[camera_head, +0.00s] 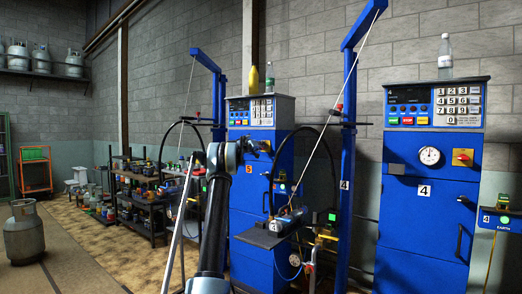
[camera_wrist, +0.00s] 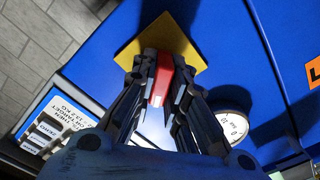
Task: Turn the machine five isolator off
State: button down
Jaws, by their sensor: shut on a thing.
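Machine five is the blue cabinet (camera_head: 257,210) with the orange number label at the middle of the head view. Its isolator is a red switch handle (camera_wrist: 164,76) on a yellow plate (camera_wrist: 190,56), seen in the wrist view. My gripper (camera_wrist: 160,84) is shut on the red handle, with one finger on each side of it. In the head view my gripper (camera_head: 262,146) reaches the upper front of machine five and hides most of its isolator. The handle's exact turn position is hard to tell.
Machine four (camera_head: 426,200) stands to the right, with its own red and yellow isolator (camera_head: 463,157). A blue post (camera_head: 348,150) and hanging hose stand between the machines. A round gauge (camera_wrist: 232,124) is close beside my fingers. A gas cylinder (camera_head: 28,235) stands at left.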

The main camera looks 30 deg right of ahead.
jog(key=n, duration=0.5)
jog(key=shift+w+a+f+n, duration=0.15)
jog(key=shift+w+a+n, duration=0.15)
jog(key=shift+w+n, duration=0.1)
jog(key=n, duration=0.4)
jog(key=shift+f+n, duration=0.15)
jog(key=shift+n, duration=0.25)
jog(key=c, duration=1.6)
grip_release()
jog(key=shift+f, duration=0.15)
jog(key=shift+s+d, duration=0.1)
jog(key=shift+s, duration=0.05)
jog(key=v, duration=1.2)
